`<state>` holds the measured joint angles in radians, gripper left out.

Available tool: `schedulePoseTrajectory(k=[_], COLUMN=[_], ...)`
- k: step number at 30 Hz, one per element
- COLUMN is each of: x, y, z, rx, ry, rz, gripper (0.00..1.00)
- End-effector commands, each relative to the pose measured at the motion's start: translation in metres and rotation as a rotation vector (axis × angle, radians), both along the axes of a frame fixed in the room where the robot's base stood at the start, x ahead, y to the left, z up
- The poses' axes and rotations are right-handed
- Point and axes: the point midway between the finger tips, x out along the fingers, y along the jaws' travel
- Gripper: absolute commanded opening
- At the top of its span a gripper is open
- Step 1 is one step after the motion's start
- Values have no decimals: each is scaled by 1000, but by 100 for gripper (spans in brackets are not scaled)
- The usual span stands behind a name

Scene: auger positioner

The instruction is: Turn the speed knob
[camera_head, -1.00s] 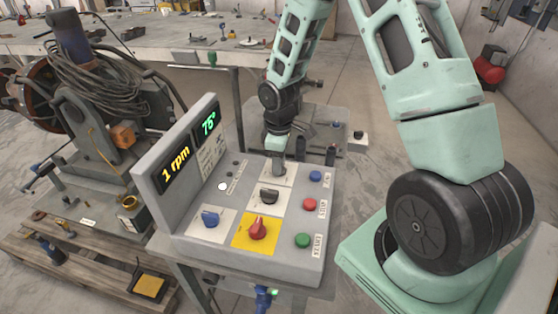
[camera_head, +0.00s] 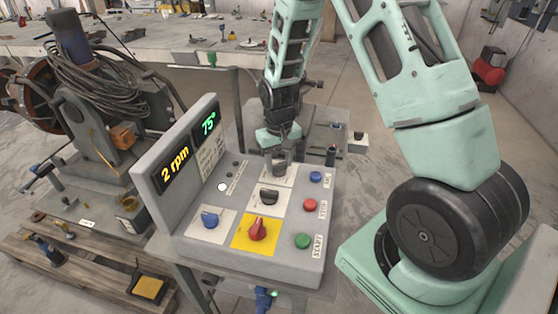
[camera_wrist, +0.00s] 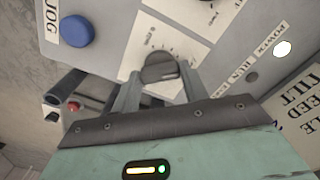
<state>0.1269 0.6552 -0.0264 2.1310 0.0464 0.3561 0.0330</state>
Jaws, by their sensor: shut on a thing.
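The grey control box carries a dark knob (camera_wrist: 158,68) on a white dial plate (camera_wrist: 150,40) at its far end. I take this to be the speed knob; its name is not readable. My gripper (camera_head: 279,165) comes down on it from above, and its fingers are shut on the knob's sides in the wrist view. In the head view the gripper largely hides this knob. The yellow display (camera_head: 175,166) on the box's upright panel reads 2 rpm. The green display (camera_head: 208,124) beside it appears to read 75°.
Blue (camera_head: 316,176), red (camera_head: 310,205) and green (camera_head: 303,241) buttons line the right edge. A machine with coiled cable (camera_head: 95,80) stands left.

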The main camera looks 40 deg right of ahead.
Motion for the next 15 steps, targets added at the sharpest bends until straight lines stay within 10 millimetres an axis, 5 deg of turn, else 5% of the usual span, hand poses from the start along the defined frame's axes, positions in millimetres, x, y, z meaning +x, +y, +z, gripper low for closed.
schedulePoseTrajectory(k=[15], x=[0], y=[0], z=[1], rx=[0], ry=[-1], rz=[-204], gripper=[21])
